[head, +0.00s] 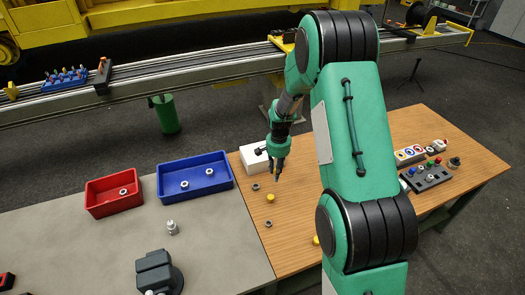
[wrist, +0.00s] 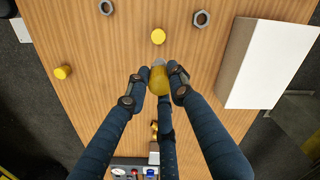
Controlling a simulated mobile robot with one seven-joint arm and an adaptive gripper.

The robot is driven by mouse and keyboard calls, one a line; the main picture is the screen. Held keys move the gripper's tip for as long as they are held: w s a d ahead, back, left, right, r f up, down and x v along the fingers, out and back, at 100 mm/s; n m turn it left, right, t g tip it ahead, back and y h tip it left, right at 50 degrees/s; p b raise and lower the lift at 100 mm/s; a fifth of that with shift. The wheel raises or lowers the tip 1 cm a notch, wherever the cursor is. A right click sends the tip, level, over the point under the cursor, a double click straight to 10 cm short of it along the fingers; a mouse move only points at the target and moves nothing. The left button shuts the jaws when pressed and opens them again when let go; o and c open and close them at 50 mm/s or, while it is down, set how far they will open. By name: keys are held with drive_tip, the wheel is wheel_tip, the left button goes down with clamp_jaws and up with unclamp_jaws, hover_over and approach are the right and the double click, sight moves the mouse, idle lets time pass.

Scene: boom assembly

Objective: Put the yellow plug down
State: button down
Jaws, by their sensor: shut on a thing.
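My gripper (wrist: 158,86) is shut on a yellow plug (wrist: 159,76), which shows between the fingertips in the wrist view. In the head view my gripper (head: 277,176) points down over the wooden table, left of my large green arm links. The held plug is too small to make out there. A second yellow plug (wrist: 158,36) lies on the wood just beyond the held one in the wrist view. A third yellow plug (wrist: 62,72) lies to the left. The head view also shows yellow plugs on the table. The gap under the held plug is hard to judge.
Two grey nuts (wrist: 106,7) (wrist: 202,18) lie on the wood. A white box (wrist: 265,65) stands to the right in the wrist view. A blue bin (head: 195,176) and a red bin (head: 114,192) stand on the grey table. Bare wood lies around the plugs.

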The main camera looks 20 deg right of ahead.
drive_tip(key=w+d+m+p, duration=0.1)
drive_tip(key=w+d, duration=0.1)
drive_tip(key=w, duration=0.9)
drive_tip(key=shift+w+d+r+m+p, duration=0.15)
drive_tip(key=shift+w+r+m+p, duration=0.15)
drive_tip(key=shift+r+p, duration=0.05)
drive_tip(key=w+d+f+p, duration=0.1)
drive_tip(key=w+d, duration=0.2)
drive_tip(key=w, duration=1.2)
drive_tip(key=shift+w+f+p, duration=0.25)
drive_tip(key=shift+w+p, duration=0.1)
drive_tip(key=shift+d, duration=0.1)
drive_tip(key=shift+f, duration=0.1)
drive_tip(key=shift+f+p, duration=0.3)
drive_tip(key=shift+f, duration=1.35)
drive_tip(key=shift+f, duration=0.2)
